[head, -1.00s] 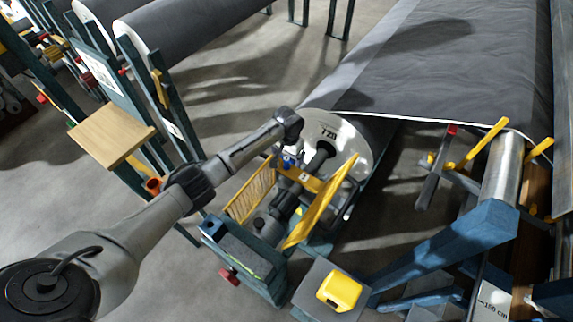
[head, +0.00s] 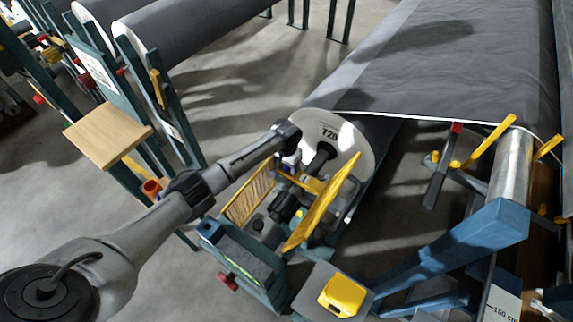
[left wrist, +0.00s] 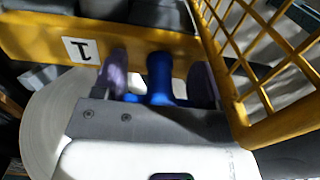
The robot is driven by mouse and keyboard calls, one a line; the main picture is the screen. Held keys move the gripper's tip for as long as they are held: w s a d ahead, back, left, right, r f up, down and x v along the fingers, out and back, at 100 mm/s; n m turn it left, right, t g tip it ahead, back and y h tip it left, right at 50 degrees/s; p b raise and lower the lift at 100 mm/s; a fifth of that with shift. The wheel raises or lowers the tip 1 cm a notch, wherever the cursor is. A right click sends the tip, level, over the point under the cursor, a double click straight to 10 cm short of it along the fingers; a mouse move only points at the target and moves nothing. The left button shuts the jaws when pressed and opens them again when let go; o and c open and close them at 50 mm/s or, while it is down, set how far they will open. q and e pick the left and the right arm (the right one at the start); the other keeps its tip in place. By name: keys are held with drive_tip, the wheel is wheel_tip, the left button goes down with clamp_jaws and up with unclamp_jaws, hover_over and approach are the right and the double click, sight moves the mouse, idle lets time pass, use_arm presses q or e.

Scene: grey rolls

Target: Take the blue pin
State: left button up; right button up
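The blue pin (left wrist: 160,76) stands out from a yellow bar (left wrist: 40,38) marked "1" in the left wrist view. My left gripper (left wrist: 161,72) has one finger on each side of the pin, with a visible gap on both sides, so it is open around it. In the head view, my left gripper (head: 291,158) is at the yellow and grey mechanism in front of the large roll, and it mostly hides the pin there. My right gripper is not in view.
A yellow mesh guard (left wrist: 262,70) rises close to the right finger. The large grey roll (head: 440,70) with its white end disc (head: 345,135) lies behind. A wooden shelf (head: 108,136) is at left, and a yellow box (head: 342,296) sits at front.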

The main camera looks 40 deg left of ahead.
use_arm(q)
drive_tip(key=c, duration=0.5)
